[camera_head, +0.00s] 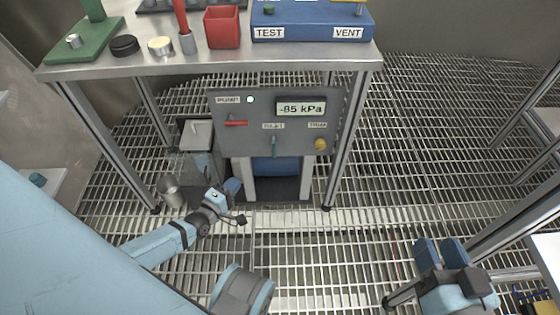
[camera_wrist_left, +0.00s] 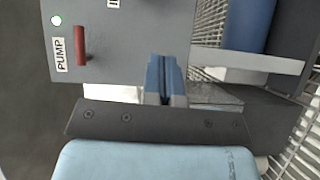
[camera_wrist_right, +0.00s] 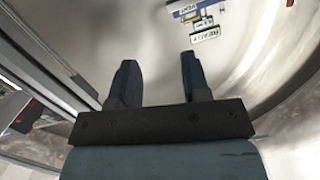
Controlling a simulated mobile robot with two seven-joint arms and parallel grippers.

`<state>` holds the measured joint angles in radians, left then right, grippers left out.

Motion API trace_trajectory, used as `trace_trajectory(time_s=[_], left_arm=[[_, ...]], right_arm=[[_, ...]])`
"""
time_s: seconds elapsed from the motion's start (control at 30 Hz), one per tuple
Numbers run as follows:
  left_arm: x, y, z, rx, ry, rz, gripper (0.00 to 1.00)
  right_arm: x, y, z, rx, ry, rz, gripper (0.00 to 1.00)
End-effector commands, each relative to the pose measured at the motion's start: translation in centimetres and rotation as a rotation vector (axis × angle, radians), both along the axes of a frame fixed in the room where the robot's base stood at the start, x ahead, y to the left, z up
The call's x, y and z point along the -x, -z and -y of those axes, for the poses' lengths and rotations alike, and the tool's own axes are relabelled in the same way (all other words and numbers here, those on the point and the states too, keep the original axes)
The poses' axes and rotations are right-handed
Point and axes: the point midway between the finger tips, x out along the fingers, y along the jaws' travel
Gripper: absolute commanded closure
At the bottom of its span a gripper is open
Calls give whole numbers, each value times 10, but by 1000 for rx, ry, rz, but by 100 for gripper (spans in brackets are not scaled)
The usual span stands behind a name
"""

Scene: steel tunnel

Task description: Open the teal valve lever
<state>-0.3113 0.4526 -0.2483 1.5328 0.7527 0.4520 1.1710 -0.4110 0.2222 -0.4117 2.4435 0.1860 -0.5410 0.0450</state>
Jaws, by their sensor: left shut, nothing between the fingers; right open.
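The teal valve lever (camera_head: 274,147) hangs vertically on the grey panel (camera_head: 222,112) below the table, under a small label. My left gripper (camera_head: 233,187) is shut and empty, below and to the left of the lever, apart from it. In the left wrist view its fingers (camera_wrist_left: 166,72) are together in front of the panel's edge; the teal lever does not show there. My right gripper (camera_head: 440,252) is open and empty at the lower right, far from the panel. Its parted fingers (camera_wrist_right: 157,80) show in the right wrist view.
A red lever (camera_head: 236,123), yellow knob (camera_head: 320,144) and display reading -85 kPa (camera_head: 301,108) share the panel. The red lever also shows in the left wrist view (camera_wrist_left: 81,46). A metal table leg (camera_head: 333,160) stands right of the panel. Open grating lies in front.

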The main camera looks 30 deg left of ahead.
Motion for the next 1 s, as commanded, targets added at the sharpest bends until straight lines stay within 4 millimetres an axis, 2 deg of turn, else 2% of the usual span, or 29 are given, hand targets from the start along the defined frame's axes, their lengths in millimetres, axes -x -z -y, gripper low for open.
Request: trace_trajectory(time_s=[0.03, 0.1, 0.53, 0.67, 0.77, 1.0], left_arm=[[-2, 12, -5, 18, -9, 7, 100], [-4, 15, -10, 41, -19, 12, 100], [-5, 15, -13, 60, -28, 20, 100], [-12, 16, -13, 60, -28, 21, 100], [-25, 17, -12, 60, -28, 23, 100], [-75, 19, -11, 61, -28, 23, 100]], right_arm=[[1, 8, -1, -5, -5, 6, 57], [2, 8, -2, -9, -9, 11, 57], [2, 6, -3, -14, -13, 14, 57], [1, 7, -2, -7, -13, 25, 57], [-1, 9, 0, 7, -12, 47, 57], [-10, 10, 5, 66, -8, 151, 57]])
